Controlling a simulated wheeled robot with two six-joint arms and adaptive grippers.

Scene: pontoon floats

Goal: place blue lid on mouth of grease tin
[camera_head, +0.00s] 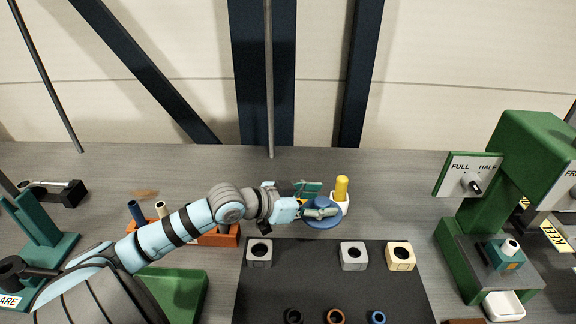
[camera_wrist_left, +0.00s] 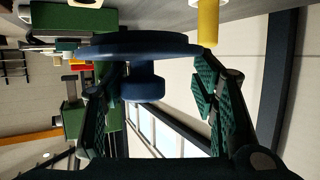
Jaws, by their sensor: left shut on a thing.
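My left gripper (camera_head: 308,207) is shut on the blue lid (camera_head: 322,222), a wide round disc with a knob. In the left wrist view the lid (camera_wrist_left: 140,45) is seen edge-on, with its knob (camera_wrist_left: 143,85) between the fingers of my gripper (camera_wrist_left: 165,90). In the head view the lid is just in front of a white holder with a yellow cylinder (camera_head: 342,188) in it. The grease tin cannot be made out for certain; whatever lies beneath the lid is hidden. My right gripper is not in view.
A dark mat (camera_head: 320,280) in front carries grey and cream blocks with round holes (camera_head: 353,256) and several small rings (camera_head: 336,316). An orange tray (camera_head: 222,238) stands behind my left forearm. A green machine (camera_head: 480,190) stands at the right. The grey table right of the yellow cylinder is clear.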

